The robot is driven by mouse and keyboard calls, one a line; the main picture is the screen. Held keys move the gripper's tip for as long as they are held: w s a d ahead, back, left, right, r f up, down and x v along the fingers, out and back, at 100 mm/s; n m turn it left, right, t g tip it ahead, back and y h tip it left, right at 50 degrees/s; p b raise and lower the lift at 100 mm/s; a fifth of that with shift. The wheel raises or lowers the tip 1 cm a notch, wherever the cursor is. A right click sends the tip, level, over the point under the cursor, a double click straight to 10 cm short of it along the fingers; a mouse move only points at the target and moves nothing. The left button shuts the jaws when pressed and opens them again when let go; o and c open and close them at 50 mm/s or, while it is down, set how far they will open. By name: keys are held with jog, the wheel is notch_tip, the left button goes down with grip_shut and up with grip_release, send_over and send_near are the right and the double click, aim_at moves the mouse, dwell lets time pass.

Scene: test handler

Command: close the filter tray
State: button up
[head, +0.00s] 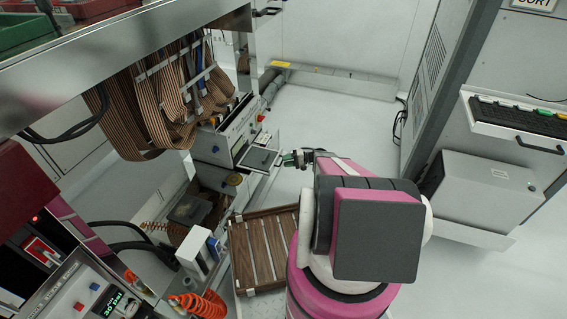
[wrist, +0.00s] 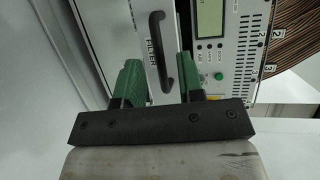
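The filter tray (head: 258,158) juts out of the front of a grey instrument unit in the head view, so it stands open. In the wrist view its pale front panel (wrist: 122,30) carries the label FILTER and a black bar handle (wrist: 160,50). My gripper (head: 291,158) is just right of the tray's front in the head view. In the wrist view my gripper (wrist: 160,72) has its two green fingers apart, one to each side of the handle in the picture. Nothing is held between them. I cannot tell whether the fingers touch the panel.
The instrument unit (head: 232,133) has a display and buttons. Striped cable bundles (head: 165,95) hang above it. A slatted brown crate (head: 262,248) lies below, left of my body. A grey cabinet (head: 485,190) stands at the right. Pale floor (head: 335,115) is clear behind my arm.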

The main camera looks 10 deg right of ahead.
aim_at(248, 155)
jog(key=shift+x, duration=1)
grip_shut()
jog(key=w+a, duration=0.4)
jog(key=a, duration=0.2)
jog(key=w+a, duration=0.4)
jog(key=a, duration=0.1)
jog(key=w+a, duration=0.4)
jog(key=a, duration=0.2)
jog(key=shift+a, duration=0.35)
grip_release()
jog(key=shift+s, duration=0.1)
jog(key=shift+d, duration=0.1)
jog(key=v, duration=1)
jog(key=shift+d+r, duration=0.15)
jog(key=shift+d, duration=0.2)
